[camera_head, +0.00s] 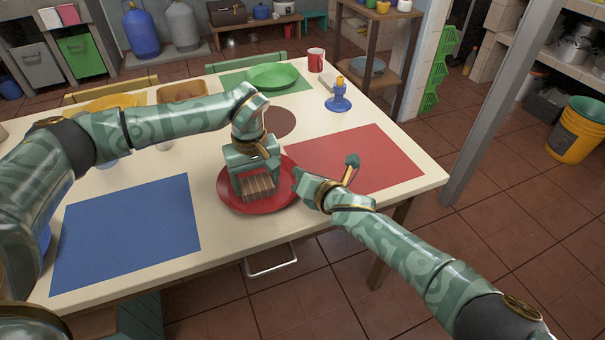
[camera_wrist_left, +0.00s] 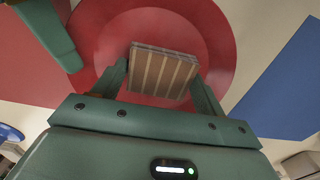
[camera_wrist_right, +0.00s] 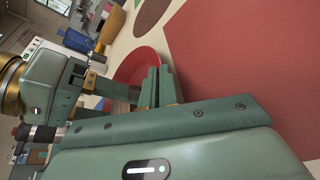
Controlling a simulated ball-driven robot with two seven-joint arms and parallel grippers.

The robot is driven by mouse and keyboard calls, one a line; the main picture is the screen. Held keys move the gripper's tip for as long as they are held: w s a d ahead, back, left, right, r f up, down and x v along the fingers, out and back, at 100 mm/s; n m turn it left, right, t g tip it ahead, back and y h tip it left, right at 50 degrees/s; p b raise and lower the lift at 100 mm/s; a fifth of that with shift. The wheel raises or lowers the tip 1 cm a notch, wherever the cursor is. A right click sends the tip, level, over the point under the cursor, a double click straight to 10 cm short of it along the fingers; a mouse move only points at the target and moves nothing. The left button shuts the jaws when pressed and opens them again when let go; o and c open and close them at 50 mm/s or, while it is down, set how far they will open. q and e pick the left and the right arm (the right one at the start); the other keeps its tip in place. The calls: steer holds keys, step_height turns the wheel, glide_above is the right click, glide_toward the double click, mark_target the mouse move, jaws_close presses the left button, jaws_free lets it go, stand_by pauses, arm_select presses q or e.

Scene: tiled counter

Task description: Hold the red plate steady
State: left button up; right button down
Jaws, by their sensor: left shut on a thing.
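The red plate (camera_head: 229,193) lies on the table between the blue and red mats. It also shows in the left wrist view (camera_wrist_left: 215,45) and partly in the right wrist view (camera_wrist_right: 140,65). My left gripper (camera_head: 258,182) is over the plate, shut on a brown striped block (camera_head: 258,189); the block sits between its fingers (camera_wrist_left: 163,73). I cannot tell whether the block touches the plate. My right gripper (camera_head: 350,162) is beside the plate's right side, near the red mat. Its fingers (camera_wrist_right: 160,88) look close together, with nothing visible between them.
A red mat (camera_head: 375,155) and a blue mat (camera_head: 125,230) flank the plate. A green plate (camera_head: 272,76), a red mug (camera_head: 316,60) and a blue-based item (camera_head: 338,102) stand toward the back. A wooden basket (camera_head: 182,91) is behind my left arm.

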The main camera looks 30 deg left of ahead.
arm_select(q)
steer(key=shift+w+a, duration=0.65)
steer(key=shift+w, duration=0.35)
stand_by(0.6)
steer(key=shift+r, duration=0.1)
steer(key=shift+r, duration=0.75)
steer(key=shift+r, duration=3)
arm_select(e)
steer(key=c, duration=1.6)
jaws_free()
